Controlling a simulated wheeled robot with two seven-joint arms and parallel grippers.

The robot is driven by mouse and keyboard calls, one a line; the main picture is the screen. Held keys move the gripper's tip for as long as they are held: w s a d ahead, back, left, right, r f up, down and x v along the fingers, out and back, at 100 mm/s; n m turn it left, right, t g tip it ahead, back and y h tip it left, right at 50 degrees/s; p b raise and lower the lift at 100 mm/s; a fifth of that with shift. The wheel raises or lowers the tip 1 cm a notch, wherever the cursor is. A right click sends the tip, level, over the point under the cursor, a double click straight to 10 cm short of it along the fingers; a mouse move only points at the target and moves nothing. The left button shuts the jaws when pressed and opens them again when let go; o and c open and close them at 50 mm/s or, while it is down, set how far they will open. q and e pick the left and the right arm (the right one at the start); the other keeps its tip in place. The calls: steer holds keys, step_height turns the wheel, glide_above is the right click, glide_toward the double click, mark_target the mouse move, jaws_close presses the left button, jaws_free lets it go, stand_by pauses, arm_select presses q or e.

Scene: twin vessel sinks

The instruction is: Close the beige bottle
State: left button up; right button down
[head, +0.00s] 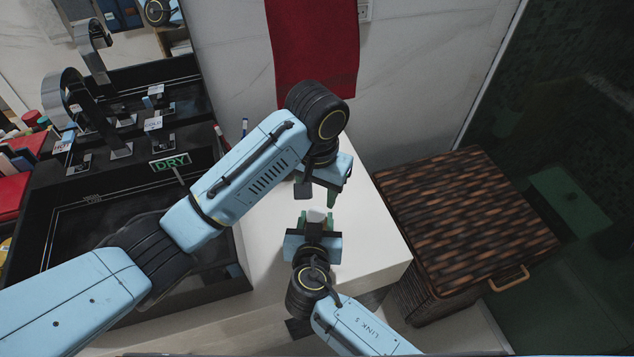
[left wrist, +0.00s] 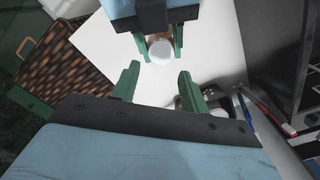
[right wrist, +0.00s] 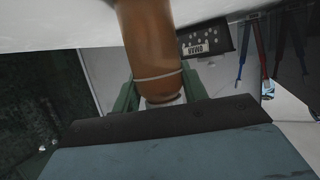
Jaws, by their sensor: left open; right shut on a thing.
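My right gripper (head: 316,217) is shut on the beige bottle (right wrist: 150,45), which looks brown-orange in the right wrist view, with a pale ring around it. In the head view only a small pale part of the bottle (head: 317,213) shows between the green fingers. The left wrist view shows a round white top (left wrist: 160,52) between those fingers, with a little brown beside it. I cannot tell whether this white part is a cap. My left gripper (head: 319,196) is open and empty, facing the right gripper across a small gap. Its spread fingers also show in the left wrist view (left wrist: 158,83).
A white counter (head: 375,240) lies beneath both grippers. A dark sink tray with a DRY sign (head: 170,162) is to the left. A woven brown hamper (head: 465,215) stands at the right. A red towel (head: 315,45) hangs on the back wall.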

mark_target(317, 213)
arm_select(q)
step_height(317, 213, down, 6)
stand_by(0.4)
steer(key=c, duration=0.8)
steer(key=o, duration=1.1)
step_height(317, 213, up, 12)
steer(key=shift+r, duration=0.1)
arm_select(e)
steer(key=c, duration=0.7)
jaws_free()
